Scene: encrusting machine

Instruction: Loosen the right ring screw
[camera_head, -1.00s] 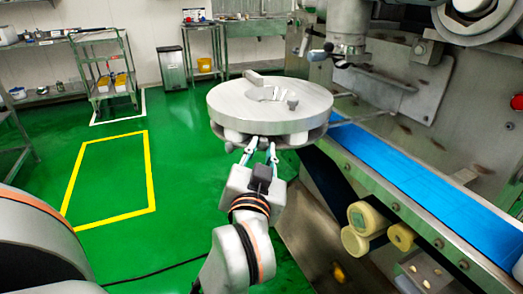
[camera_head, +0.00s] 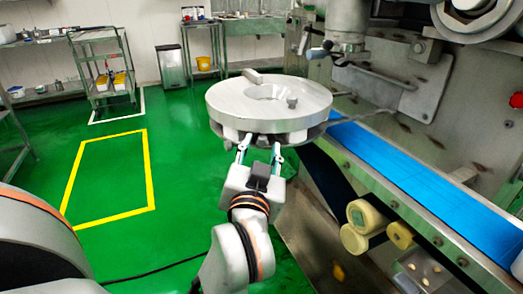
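A round grey metal disc (camera_head: 230,103) with a central opening is at the centre of the view. I cannot tell whether this knob is a ring screw. My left gripper (camera_head: 261,146) is just under the disc's near edge with its fingers spread. The fingertips are partly hidden by the rim, so contact is unclear. Dark-tipped levers (camera_head: 318,53) show on the machine behind the disc. No ring screw is clearly identifiable. My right gripper is out of view.
The machine's blue conveyor belt (camera_head: 420,185) runs along the right, with cream rollers (camera_head: 366,215) below it. A grey metal panel (camera_head: 405,85) stands behind the belt. A wheeled rack (camera_head: 103,75) and bin (camera_head: 171,66) are far back. The green floor at left is clear.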

